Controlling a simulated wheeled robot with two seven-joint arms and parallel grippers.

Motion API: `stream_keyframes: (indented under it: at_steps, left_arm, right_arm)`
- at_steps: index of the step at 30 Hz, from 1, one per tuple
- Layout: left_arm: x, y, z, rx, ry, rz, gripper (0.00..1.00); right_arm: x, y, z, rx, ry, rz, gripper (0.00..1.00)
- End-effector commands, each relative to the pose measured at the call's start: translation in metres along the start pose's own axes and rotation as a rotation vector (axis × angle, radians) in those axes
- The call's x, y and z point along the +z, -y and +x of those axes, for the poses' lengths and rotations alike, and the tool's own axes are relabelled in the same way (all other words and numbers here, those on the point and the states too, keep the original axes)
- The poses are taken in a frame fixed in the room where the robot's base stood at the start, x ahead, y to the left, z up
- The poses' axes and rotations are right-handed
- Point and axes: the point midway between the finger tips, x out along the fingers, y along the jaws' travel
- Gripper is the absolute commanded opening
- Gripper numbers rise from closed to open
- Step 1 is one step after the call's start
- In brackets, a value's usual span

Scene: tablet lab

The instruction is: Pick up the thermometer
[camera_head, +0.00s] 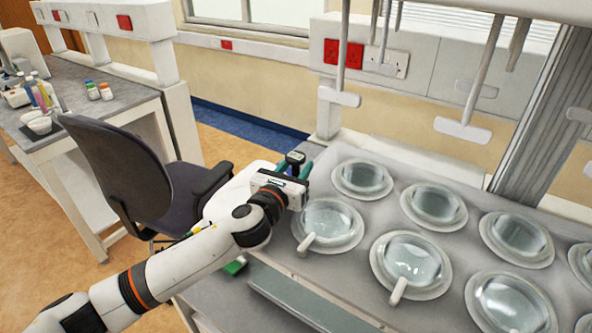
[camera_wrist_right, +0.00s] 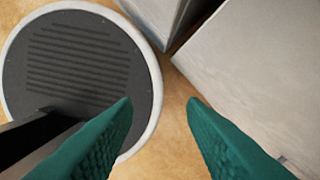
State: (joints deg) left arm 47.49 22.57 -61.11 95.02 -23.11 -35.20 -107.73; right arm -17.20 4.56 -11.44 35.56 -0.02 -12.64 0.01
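A small dark device with a pale bluish face, which looks like the thermometer (camera_head: 295,157), is at the left end of the grey apparatus top in the head view. My left gripper (camera_head: 294,168) reaches it, with its teal fingers on either side. I cannot tell whether the fingers touch it or only stand around it. The gripper body hides its lower part. My right gripper (camera_wrist_right: 158,102) is open and empty in the right wrist view, above the floor, with a clear gap between its teal fingers. It does not show in the head view.
The grey apparatus top (camera_head: 387,240) holds rows of round glass-lidded vessels (camera_head: 412,258), close to my left gripper. White paddles hang on rods (camera_head: 342,96) above. A dark office chair (camera_head: 120,175) stands behind my left arm. A side bench (camera_head: 100,118) carries bottles and bowls.

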Motion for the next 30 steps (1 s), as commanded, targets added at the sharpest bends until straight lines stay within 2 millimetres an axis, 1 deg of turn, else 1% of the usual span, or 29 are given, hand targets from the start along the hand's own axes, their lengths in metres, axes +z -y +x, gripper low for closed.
stream_keyframes:
  at_steps: [3, 5, 9, 10, 11, 19, 23, 26, 30]
  left_arm:
    - [0.0, 0.0, 0.0, 0.0, 0.0, 0.0, 0.4]
    - [0.0, 0.0, 0.0, -0.001, 0.0, 0.0, 0.3]
    - [0.0, 0.0, 0.0, -0.001, 0.001, 0.0, 0.07]
    - [0.0, 0.0, 0.0, -0.001, 0.001, 0.0, 0.02]
    - [0.001, 0.0, -0.001, -0.001, 0.001, 0.0, 0.0]
    - [0.0, 0.0, -0.001, -0.001, 0.001, 0.0, 0.0]
    - [-0.005, 0.001, 0.0, -0.001, 0.0, 0.0, 0.0]
    - [-0.016, 0.001, 0.0, -0.001, -0.003, 0.002, 0.0]
    - [-0.037, 0.0, 0.0, 0.0, -0.004, 0.003, 0.0]
  right_arm:
    - [0.0, 0.0, 0.0, 0.0, 0.0, 0.0, 0.38]
    - [0.0, 0.0, 0.0, 0.0, 0.0, 0.0, 0.38]
    - [0.0, 0.0, 0.0, 0.0, 0.0, 0.0, 0.38]
    - [0.0, 0.0, 0.0, 0.0, 0.0, 0.0, 0.38]
    - [0.0, 0.0, 0.0, 0.0, 0.0, 0.0, 0.38]
    - [0.0, 0.0, 0.0, 0.0, 0.001, 0.0, 0.38]
    - [0.0, 0.0, 0.0, 0.0, 0.001, 0.0, 0.38]
    - [0.0, 0.0, 0.0, 0.0, 0.001, 0.0, 0.38]
    - [0.0, 0.0, 0.001, 0.0, 0.001, 0.0, 0.38]
